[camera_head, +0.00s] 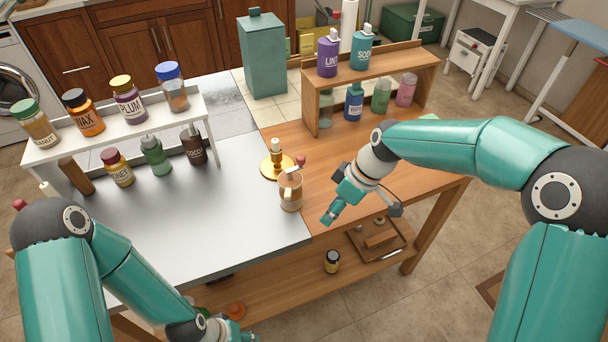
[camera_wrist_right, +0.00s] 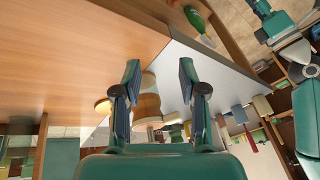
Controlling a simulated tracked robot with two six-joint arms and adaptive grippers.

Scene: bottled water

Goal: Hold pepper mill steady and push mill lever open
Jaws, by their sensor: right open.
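The pepper mill (camera_head: 290,194) looks like a tan-brown cylinder with a pale lever and a red knob on top. It stands upright by the seam between the metal and wood tabletops. My right gripper (camera_head: 330,212) is to the right of the mill, apart from it, pointing down-left. In the right wrist view my right gripper (camera_wrist_right: 160,75) is open and empty. A round brown body, seemingly the mill (camera_wrist_right: 148,106), shows beyond and between its fingers. My left arm comes in at lower left; its gripper (camera_head: 235,333) is mostly cut off at the bottom edge.
A brass candlestick (camera_head: 276,166) stands close behind the mill. A white rack (camera_head: 90,140) with several bottles is at left, a wooden shelf (camera_head: 385,75) with bottles at the back right. The metal top (camera_head: 190,225) is clear in front.

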